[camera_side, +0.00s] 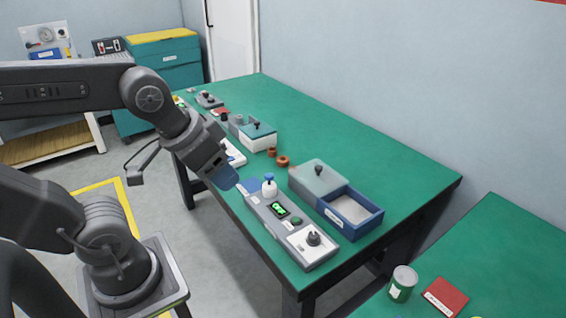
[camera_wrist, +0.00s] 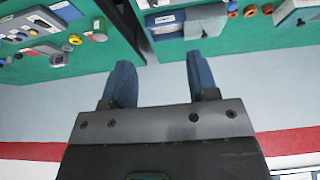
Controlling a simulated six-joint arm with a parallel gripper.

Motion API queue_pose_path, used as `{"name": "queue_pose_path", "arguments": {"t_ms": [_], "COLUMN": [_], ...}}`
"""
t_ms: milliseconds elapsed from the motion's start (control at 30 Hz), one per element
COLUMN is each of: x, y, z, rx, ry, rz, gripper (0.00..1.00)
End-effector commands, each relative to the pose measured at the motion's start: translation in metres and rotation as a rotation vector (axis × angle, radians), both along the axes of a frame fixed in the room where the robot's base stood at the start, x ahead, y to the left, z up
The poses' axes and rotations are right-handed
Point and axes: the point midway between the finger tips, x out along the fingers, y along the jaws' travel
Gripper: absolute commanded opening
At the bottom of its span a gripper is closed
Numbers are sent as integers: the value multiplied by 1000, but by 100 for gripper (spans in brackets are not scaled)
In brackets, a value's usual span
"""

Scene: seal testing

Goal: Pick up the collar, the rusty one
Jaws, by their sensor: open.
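Two small rust-brown rings sit close together on the green table in the side view: one collar (camera_side: 271,152) by the white box and another collar (camera_side: 283,161) just nearer the blue box. Small brown rings also show at the top of the wrist view (camera_wrist: 250,11); which is the rusty collar I cannot tell for sure. My gripper (camera_side: 228,182) is tilted downward near the table's left edge, apart from the rings. Its blue fingers (camera_wrist: 161,76) are spread apart with nothing between them.
A blue box (camera_side: 365,215) with a grey lid part stands right of the rings. A grey test unit (camera_side: 275,222) with a white bottle (camera_side: 269,185) lies in front. A white box (camera_side: 258,138) stands behind the rings. The table's right back area is clear.

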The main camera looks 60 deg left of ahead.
Motion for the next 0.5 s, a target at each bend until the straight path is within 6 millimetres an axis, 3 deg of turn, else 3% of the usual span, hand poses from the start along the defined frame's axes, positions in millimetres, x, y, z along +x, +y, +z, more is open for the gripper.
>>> {"name": "queue_pose_path", "arguments": {"t_ms": [333,500], "x": [7,49], "y": [2,16], "z": [4,22], "rx": [1,4], "ry": [6,48], "rz": [9,51], "gripper": [58,58]}}
